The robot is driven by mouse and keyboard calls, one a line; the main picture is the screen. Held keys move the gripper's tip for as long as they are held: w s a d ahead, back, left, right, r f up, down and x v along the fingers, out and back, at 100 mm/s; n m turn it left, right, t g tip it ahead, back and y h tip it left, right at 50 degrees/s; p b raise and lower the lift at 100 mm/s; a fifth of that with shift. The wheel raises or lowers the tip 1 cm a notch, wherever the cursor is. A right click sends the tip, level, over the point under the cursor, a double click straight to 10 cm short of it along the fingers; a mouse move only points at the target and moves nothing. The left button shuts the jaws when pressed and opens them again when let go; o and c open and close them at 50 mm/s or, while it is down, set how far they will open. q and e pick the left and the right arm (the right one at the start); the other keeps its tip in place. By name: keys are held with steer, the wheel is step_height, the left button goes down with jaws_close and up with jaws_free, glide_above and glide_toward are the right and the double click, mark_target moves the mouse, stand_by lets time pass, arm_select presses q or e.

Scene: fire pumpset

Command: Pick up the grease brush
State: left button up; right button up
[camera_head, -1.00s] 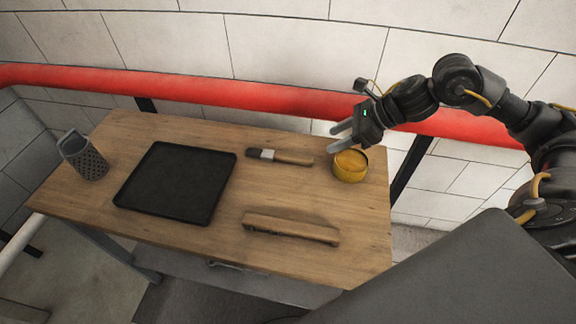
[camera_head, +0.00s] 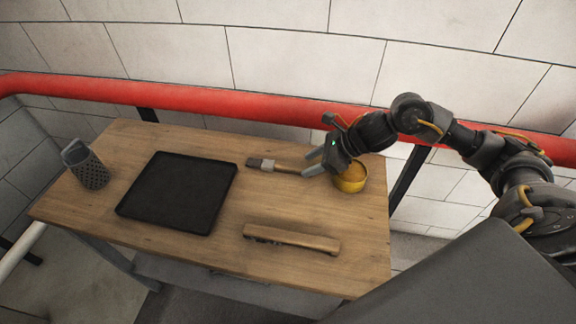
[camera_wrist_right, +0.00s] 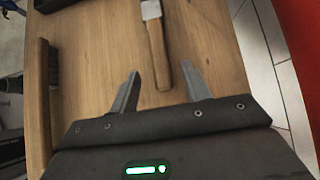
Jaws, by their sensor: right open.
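The grease brush (camera_head: 272,166) lies on the wooden table, with a wooden handle, a metal band and dark bristles pointing left. The bristles are cut off at the top there. My left gripper is not in view.
The yellow tin (camera_head: 350,181) stands close to my right gripper. A wooden-handled wire brush (camera_head: 291,239) lies at the table's front, also in the right wrist view (camera_wrist_right: 44,100). A black tray (camera_head: 178,193) and a perforated grey holder (camera_head: 87,166) stand left. A red pipe (camera_head: 230,105) runs behind.

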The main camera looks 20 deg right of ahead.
mark_target(279, 167)
steer(key=shift+x, duration=1.15)
steer(key=shift+w+a+f, duration=0.1)
steer(key=shift+a+f, duration=0.05)
steer(key=shift+f, duration=0.05)
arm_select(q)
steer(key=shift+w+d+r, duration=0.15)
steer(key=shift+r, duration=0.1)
arm_select(e)
steer(key=shift+c, duration=0.5)
jaws_close()
steer(key=shift+r, duration=0.2)
